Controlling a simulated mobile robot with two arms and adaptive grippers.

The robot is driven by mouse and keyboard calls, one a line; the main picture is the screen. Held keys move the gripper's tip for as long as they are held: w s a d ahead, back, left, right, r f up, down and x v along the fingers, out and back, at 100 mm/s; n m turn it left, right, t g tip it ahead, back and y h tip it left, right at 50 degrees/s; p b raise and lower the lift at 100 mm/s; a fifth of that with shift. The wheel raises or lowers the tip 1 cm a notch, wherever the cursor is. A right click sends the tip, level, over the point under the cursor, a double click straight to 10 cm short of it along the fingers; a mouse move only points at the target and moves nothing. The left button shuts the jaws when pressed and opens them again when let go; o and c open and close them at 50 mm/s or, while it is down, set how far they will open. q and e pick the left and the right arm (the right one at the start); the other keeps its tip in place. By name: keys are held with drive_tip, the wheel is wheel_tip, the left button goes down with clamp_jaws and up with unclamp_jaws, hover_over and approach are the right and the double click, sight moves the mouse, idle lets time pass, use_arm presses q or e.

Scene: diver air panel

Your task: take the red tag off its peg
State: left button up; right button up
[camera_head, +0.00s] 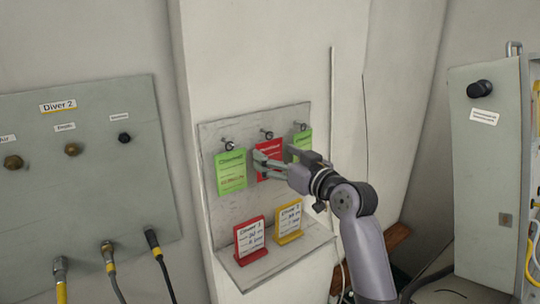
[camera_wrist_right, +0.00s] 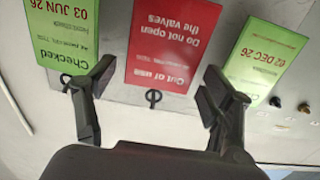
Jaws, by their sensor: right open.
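The red tag (camera_head: 267,165) hangs from the middle peg (camera_head: 266,134) of a grey wall board, between two green tags. My right gripper (camera_head: 270,162) is in front of it and hides part of it. In the right wrist view the red tag (camera_wrist_right: 172,42) reads "Out of use, Do not open the valves" and appears upside down. My right gripper (camera_wrist_right: 157,84) is open there, with one finger on each side of the red tag's peg end. I cannot tell whether the fingers touch the tag. My left gripper is not in view.
A green tag (camera_head: 231,172) hangs to the left and another green tag (camera_head: 303,140) to the right, both close to the fingers. Below, a red-framed card (camera_head: 250,240) and a yellow-framed card (camera_head: 289,221) stand on a shelf (camera_head: 275,258). A Diver 2 panel (camera_head: 90,190) is at left.

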sight(270, 149)
drive_tip(key=shift+p+x, duration=0.45)
drive_tip(key=shift+x, duration=1.15)
drive_tip(key=shift+c, duration=0.4)
drive_tip(key=c, duration=0.7)
drive_tip(key=shift+o, duration=0.2)
drive_tip(key=shift+r+b, duration=0.25)
drive_tip(key=shift+b, duration=0.35)
drive_tip(key=b+v, duration=0.4)
drive_tip(key=v, duration=1.4)
drive_tip(key=shift+r, duration=0.15)
